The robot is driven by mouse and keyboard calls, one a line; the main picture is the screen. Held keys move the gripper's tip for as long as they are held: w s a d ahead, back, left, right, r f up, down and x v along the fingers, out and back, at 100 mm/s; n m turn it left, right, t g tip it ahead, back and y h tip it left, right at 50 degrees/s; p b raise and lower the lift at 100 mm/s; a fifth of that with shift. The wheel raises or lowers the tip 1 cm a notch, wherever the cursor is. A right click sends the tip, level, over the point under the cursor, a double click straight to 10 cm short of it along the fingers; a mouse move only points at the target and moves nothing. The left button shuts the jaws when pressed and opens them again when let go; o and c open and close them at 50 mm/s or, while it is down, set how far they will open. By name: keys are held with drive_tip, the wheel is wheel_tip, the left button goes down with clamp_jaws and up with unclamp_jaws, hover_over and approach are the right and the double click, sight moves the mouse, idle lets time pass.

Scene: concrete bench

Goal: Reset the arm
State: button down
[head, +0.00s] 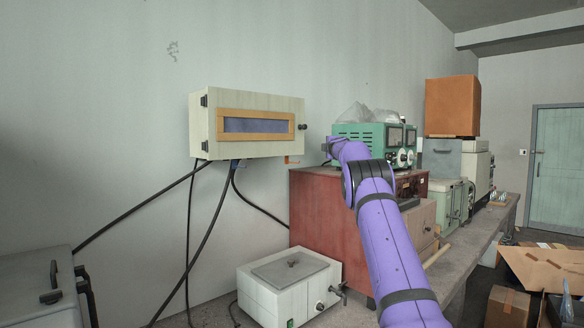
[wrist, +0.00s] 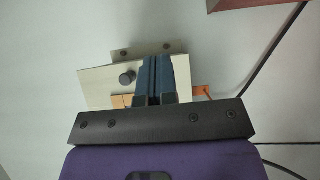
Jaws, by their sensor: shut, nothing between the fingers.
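My gripper (wrist: 157,62) shows in the wrist view as two dark blue fingers side by side, shut with nothing between them. Beyond the fingers is the cream wall cabinet (wrist: 182,75), with its dark knob (wrist: 127,78) and an orange lever (wrist: 203,90). In the head view my purple arm reaches up and away to the right of the wall cabinet (head: 258,147). The arm's far end is in front of the red cabinet and green instrument, and the fingers cannot be made out there. The gap between fingers and cabinet cannot be judged.
A red cabinet (head: 318,222) with a green instrument (head: 362,137) on top stands behind my arm. A white box (head: 270,296) with a grey lid is on the bench (head: 500,215). Black cables (head: 150,204) hang below the wall cabinet.

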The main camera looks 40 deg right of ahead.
drive_tip(key=s+a+r+m+g+h, duration=0.1)
drive_tip(key=s+a+r+m, duration=0.45)
drive_tip(key=a+r, duration=0.6)
drive_tip(key=s+a+f+m+g+y, duration=0.1)
drive_tip(key=s+a+m, duration=0.1)
drive_tip(key=s+a, duration=0.6)
drive_tip(key=s+a+f+m+g, duration=0.1)
drive_tip(key=s+a+m+g, duration=0.15)
drive_tip(key=s+a, duration=0.55)
drive_tip(key=s+a+f+g+y, duration=0.2)
drive_tip(key=s+a+f+y, duration=0.1)
drive_tip(key=s+a+f, duration=0.5)
drive_tip(key=s+a+f+m+g+y, duration=0.1)
drive_tip(key=s+a+f+y, duration=0.2)
drive_tip(key=s+a+f, duration=0.6)
drive_tip(key=s+a+f+g+y, duration=0.2)
drive_tip(key=s+a+f, duration=0.6)
drive_tip(key=s+a, duration=0.5)
drive_tip(key=s+y, duration=0.1)
drive_tip(key=s, duration=0.6)
drive_tip(key=shift+f+m+g, duration=0.25)
drive_tip(key=shift+m+g, duration=0.1)
drive_tip(key=shift+m, duration=0.05)
drive_tip(key=shift+s, duration=0.15)
